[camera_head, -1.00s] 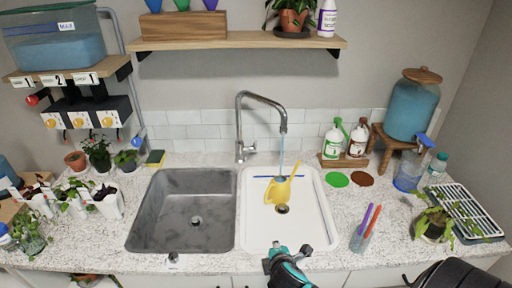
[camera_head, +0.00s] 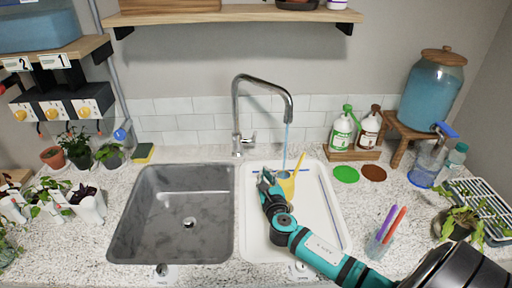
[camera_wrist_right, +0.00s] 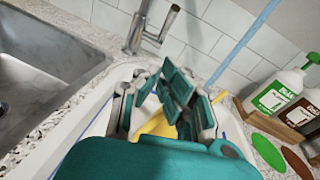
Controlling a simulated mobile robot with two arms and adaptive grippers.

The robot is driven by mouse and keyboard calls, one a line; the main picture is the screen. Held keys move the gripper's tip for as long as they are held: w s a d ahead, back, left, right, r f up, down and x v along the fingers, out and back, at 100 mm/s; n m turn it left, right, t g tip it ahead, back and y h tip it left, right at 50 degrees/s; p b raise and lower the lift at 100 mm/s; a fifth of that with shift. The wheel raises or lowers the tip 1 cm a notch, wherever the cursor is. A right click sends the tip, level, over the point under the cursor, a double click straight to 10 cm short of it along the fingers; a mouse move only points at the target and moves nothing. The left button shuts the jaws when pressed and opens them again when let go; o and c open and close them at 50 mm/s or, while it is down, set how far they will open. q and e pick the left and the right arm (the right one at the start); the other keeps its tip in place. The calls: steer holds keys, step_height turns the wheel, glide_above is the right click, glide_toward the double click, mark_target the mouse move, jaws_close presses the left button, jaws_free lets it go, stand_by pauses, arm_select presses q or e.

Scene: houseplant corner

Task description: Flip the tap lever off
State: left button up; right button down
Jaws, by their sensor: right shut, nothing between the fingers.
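The chrome tap (camera_head: 236,110) stands behind the two sinks, and a stream of water (camera_head: 285,146) falls from its spout. Its small lever (camera_head: 249,140) sticks out to the right of the base. In the right wrist view the lever (camera_wrist_right: 164,25) is ahead of my fingers, angled upward. My right gripper (camera_head: 265,177) is shut and empty over the white basin, in front of the lever and apart from it. The fingers (camera_wrist_right: 168,88) also fill the middle of the right wrist view. My left gripper is not in view.
A yellow watering can (camera_head: 288,187) stands in the white basin (camera_head: 340,228) under the water, close to my right gripper and partly hidden. The grey sink (camera_head: 171,225) is empty. Bottles (camera_head: 342,133) stand on a wooden stand at right. A shelf (camera_head: 235,13) hangs above the tap.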

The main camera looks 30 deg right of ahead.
glide_toward(254, 139)
step_height(254, 139, down, 4)
steer(key=w, duration=0.2)
steer(key=w+d+r, duration=0.1)
steer(key=w+r+p, duration=0.1)
steer(key=r, duration=0.1)
steer(key=shift+w+d, duration=0.3)
steer(key=shift+d, duration=0.1)
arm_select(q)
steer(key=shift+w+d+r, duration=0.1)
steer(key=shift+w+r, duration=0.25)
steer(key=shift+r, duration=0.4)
arm_select(e)
steer(key=shift+w, duration=0.15)
arm_select(q)
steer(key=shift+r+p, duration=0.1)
steer(key=shift+p, duration=0.2)
arm_select(e)
steer(key=shift+d+r, duration=0.1)
steer(key=shift+r, duration=0.1)
